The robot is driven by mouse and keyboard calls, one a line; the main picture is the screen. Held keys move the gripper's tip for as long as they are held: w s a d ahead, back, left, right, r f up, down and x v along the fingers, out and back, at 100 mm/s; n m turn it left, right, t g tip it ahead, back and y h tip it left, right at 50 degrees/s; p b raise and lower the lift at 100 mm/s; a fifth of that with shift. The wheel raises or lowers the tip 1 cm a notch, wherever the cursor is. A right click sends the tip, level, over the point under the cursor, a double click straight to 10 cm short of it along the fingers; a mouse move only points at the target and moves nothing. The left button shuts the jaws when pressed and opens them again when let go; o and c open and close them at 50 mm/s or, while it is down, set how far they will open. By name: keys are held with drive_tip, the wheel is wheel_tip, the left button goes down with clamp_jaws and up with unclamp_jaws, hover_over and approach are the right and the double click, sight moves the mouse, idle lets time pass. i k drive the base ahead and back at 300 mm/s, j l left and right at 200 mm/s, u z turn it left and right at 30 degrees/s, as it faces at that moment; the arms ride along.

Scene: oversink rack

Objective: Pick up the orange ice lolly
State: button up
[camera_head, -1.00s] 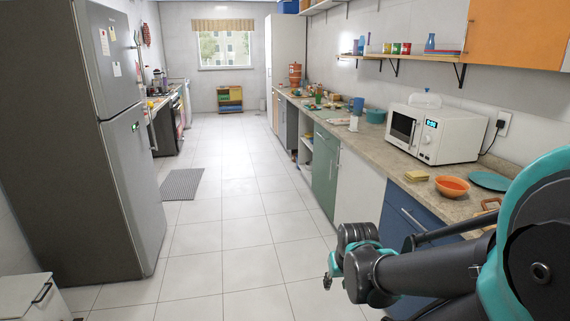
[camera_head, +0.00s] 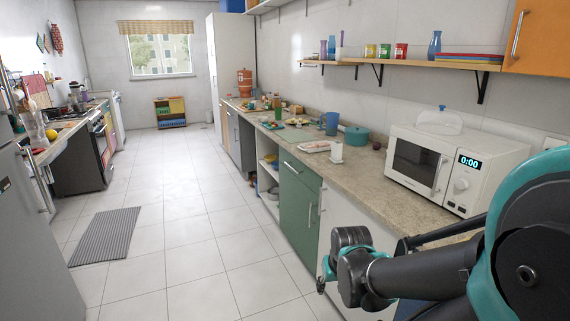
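I cannot make out an orange ice lolly in the head view; the small items on the far counter are too small to tell apart. My gripper (camera_head: 322,280) is at the lower middle, at the end of my dark arm, over the floor in front of the counter cabinets. Its fingers are small and partly hidden by the wrist, so I cannot tell whether it is open or shut. I see nothing held in it.
The long counter (camera_head: 375,178) runs along the right, with a white microwave (camera_head: 458,155), a teal pot (camera_head: 356,136) and a blue mug (camera_head: 330,123). A fridge (camera_head: 35,245) stands at the left. A grey mat (camera_head: 105,237) lies on the floor. The middle aisle is clear.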

sight(319, 144)
drive_tip(key=i+j+z, duration=0.15)
drive_tip(key=i+z, duration=0.2)
drive_tip(key=i+j+z, duration=0.55)
drive_tip(key=j+z, duration=0.25)
drive_tip(key=i+j+z, duration=0.1)
drive_tip(key=j+z, duration=0.15)
